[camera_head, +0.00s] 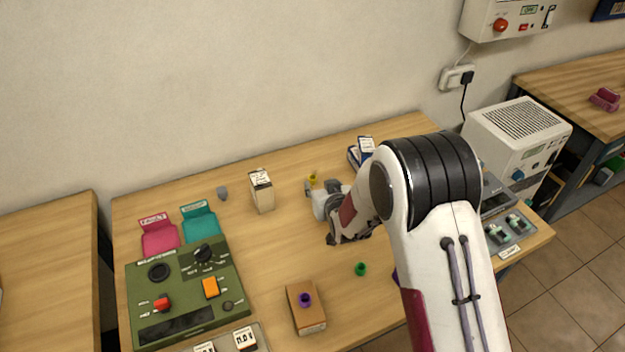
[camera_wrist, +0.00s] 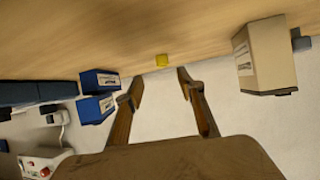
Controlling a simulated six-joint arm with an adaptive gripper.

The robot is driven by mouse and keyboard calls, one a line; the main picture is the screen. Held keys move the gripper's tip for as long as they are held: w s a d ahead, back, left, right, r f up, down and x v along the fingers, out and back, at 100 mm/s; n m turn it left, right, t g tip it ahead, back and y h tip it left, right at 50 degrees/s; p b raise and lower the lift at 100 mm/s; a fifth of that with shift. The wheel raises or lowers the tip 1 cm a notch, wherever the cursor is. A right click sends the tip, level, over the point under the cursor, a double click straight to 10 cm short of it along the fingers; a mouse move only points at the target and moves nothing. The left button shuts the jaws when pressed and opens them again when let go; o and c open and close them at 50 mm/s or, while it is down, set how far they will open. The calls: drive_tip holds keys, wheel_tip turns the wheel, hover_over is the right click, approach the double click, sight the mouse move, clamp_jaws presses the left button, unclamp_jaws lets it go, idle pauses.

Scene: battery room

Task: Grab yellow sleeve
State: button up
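The yellow sleeve (camera_head: 312,179) is a small piece on the wooden table, towards its back edge in the head view. In the wrist view the yellow sleeve (camera_wrist: 162,60) lies beyond the fingertips, roughly between their lines. My gripper (camera_head: 322,210) is low over the table, on the near side of the sleeve. In the wrist view my gripper (camera_wrist: 160,84) has its two fingers spread apart, with nothing between them. The sleeve looks clear of both fingers; my arm hides part of the table.
A beige box (camera_head: 261,190) stands left of the sleeve, with a small grey piece (camera_head: 222,193) beyond. Blue boxes (camera_wrist: 98,82) stand on the other side. A green sleeve (camera_head: 360,269) and a purple sleeve (camera_head: 305,299) on a brown box (camera_head: 307,320) are nearer.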

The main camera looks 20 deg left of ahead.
sight(312, 176)
drive_tip(key=shift+x, duration=1.1)
drive_tip(key=shift+a, duration=0.1)
drive_tip(key=shift+x, duration=2.55)
drive_tip(key=shift+s+a, duration=0.15)
drive_tip(key=c, duration=0.8)
